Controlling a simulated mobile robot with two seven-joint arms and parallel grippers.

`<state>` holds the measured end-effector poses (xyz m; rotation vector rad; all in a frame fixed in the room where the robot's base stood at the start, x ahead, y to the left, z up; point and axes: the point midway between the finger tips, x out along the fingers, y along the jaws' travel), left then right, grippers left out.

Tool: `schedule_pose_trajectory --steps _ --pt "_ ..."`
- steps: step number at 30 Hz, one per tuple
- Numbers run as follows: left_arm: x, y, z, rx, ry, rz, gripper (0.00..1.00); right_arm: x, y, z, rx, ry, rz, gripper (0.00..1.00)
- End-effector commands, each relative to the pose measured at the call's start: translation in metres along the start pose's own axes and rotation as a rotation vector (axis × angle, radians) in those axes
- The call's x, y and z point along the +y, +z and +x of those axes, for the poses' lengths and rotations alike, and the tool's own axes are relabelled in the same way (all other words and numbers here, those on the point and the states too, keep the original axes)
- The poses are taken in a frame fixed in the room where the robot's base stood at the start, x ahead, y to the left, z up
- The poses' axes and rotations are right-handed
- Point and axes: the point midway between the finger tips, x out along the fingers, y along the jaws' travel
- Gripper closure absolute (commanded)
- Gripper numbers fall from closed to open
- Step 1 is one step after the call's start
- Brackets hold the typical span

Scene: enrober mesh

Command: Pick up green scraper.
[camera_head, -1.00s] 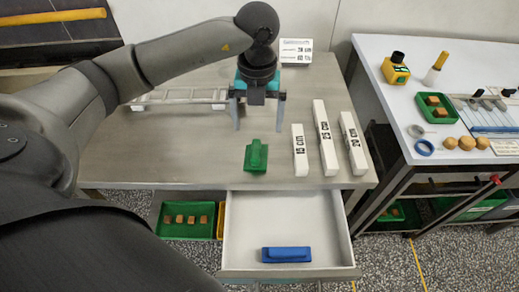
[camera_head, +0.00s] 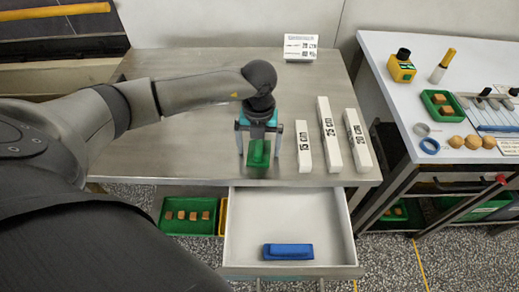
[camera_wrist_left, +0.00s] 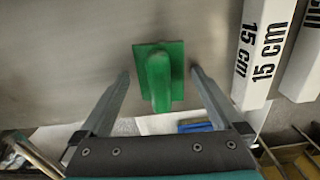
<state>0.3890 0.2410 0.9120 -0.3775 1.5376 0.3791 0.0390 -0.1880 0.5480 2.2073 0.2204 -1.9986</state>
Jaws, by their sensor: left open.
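The green scraper (camera_head: 258,154) lies on the steel table near its front edge. Its raised handle shows clearly in the left wrist view (camera_wrist_left: 160,76). My left gripper (camera_head: 259,158) is above the scraper, open, with one finger on each side of it. In the left wrist view my left gripper's fingers (camera_wrist_left: 160,78) are spread wide, with the scraper between and beyond their tips and a gap on both sides. The gripper's body hides the scraper's far part in the head view. My right gripper is not in view.
White blocks marked 15 cm (camera_head: 304,147), 25 cm (camera_head: 329,136) and 20 cm (camera_head: 357,141) stand just right of the scraper. An open drawer (camera_head: 238,235) below the table's front edge holds a blue scraper (camera_head: 288,251). The table left of the scraper is clear.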

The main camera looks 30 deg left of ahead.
Motion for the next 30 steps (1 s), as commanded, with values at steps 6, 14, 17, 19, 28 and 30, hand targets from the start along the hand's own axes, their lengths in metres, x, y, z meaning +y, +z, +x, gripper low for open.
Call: schedule_pose_trajectory --steps 6,14,17,19,28,30 --pt "-0.0002 0.0 -0.0006 0.0 -0.001 0.0 0.1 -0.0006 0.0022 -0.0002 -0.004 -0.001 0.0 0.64" --pt "-0.0003 0.0 -0.0009 0.0 -0.001 0.0 0.39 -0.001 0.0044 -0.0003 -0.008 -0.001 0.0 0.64" --pt "-0.0003 0.0001 -0.001 0.0 -0.001 0.0 0.51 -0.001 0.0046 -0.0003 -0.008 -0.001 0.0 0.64" --pt "-0.0003 0.0001 -0.001 0.0 -0.001 0.0 0.58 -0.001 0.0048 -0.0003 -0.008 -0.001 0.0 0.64" --pt "-0.0004 0.0003 -0.0013 -0.001 -0.001 0.0 0.85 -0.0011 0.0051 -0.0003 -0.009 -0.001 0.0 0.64" --pt "-0.0004 0.0003 -0.0013 -0.001 -0.001 0.0 0.85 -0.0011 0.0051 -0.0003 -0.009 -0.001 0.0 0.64"
